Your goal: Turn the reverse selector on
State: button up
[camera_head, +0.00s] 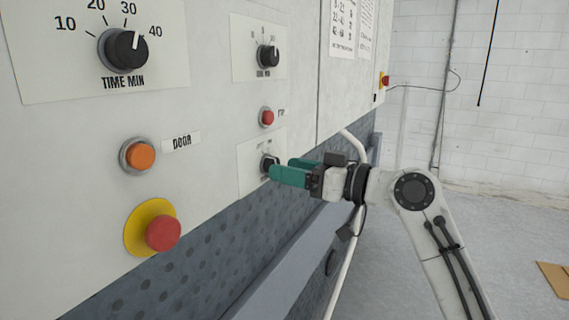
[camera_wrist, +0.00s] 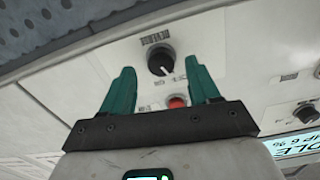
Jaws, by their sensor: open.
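The reverse selector (camera_head: 268,160) is a small black knob on a white plate, low on the machine's front panel. In the wrist view the knob (camera_wrist: 160,60) shows under an upside-down REVERSE label, with a pale pointer mark. My gripper (camera_head: 281,168) has two green fingers and points at the panel from the right. Its near finger partly covers the knob in the head view. In the wrist view the fingers (camera_wrist: 159,68) are apart, one on each side of the knob, with nothing between them. I cannot tell whether they touch it.
A red button (camera_head: 267,117) and another black dial (camera_head: 268,56) sit above the selector. The TIME MIN dial (camera_head: 126,49), orange DOOR button (camera_head: 138,155) and red emergency button on a yellow base (camera_head: 160,232) are to the left. A white pipe (camera_head: 345,270) runs below my gripper.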

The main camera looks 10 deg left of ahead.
jog(key=shift+x, duration=1.05)
jog(key=c, duration=1)
jog(key=shift+c, duration=0.2)
jog(key=shift+m+p, duration=0.3)
jog(key=shift+p, duration=0.1)
jog(key=shift+r+m+p, duration=0.15)
jog(key=shift+m+p, duration=2.65)
jog(key=shift+m, duration=0.8)
